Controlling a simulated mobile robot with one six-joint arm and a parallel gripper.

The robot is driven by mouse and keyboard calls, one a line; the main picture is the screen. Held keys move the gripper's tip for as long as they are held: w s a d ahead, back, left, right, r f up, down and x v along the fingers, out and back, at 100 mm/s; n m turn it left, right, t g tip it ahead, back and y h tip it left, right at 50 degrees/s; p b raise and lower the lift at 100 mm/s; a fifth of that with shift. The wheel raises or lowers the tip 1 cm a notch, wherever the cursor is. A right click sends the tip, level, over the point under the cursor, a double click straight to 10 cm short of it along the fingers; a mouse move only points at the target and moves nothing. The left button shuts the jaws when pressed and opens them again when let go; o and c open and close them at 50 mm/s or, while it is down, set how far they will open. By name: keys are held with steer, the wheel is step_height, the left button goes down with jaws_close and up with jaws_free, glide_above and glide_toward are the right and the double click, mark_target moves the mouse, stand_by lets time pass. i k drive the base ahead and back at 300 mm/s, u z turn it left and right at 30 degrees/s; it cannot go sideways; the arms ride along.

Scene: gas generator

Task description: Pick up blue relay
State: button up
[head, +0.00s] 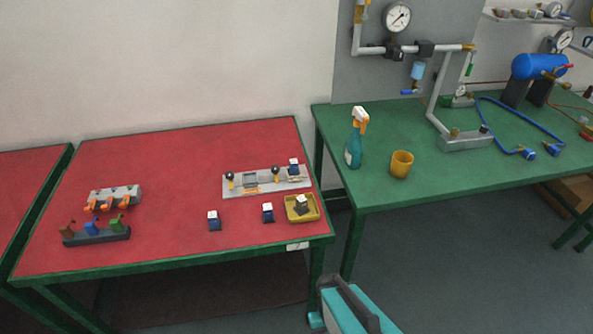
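Two small dark blue blocks with white tops stand apart on the red table: a left blue block (214,221) and a right blue block (267,213). A similar block (294,167) sits at the right end of a grey plate. A dark block with a white top (301,205) lies in a yellow tray. A blue piece (91,228) also sits between a brown and a green piece in a dark rack at the table's left. I cannot tell which is the blue relay. My gripper's fingers are not in view; a teal and dark part of mine shows at the bottom.
The red table (160,180) also holds the grey plate (262,183), yellow tray (316,214), dark rack (97,238) and a grey unit with orange parts (115,195). A green table (420,185) at right bears a spray bottle (354,150) and yellow cup (401,164).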

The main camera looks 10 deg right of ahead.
mark_target(293, 169)
steer(key=z, duration=0.1)
steer(key=k, duration=1.3)
steer(key=u, duration=1.3)
steer(key=i, duration=1)
steer(key=u, duration=0.05)
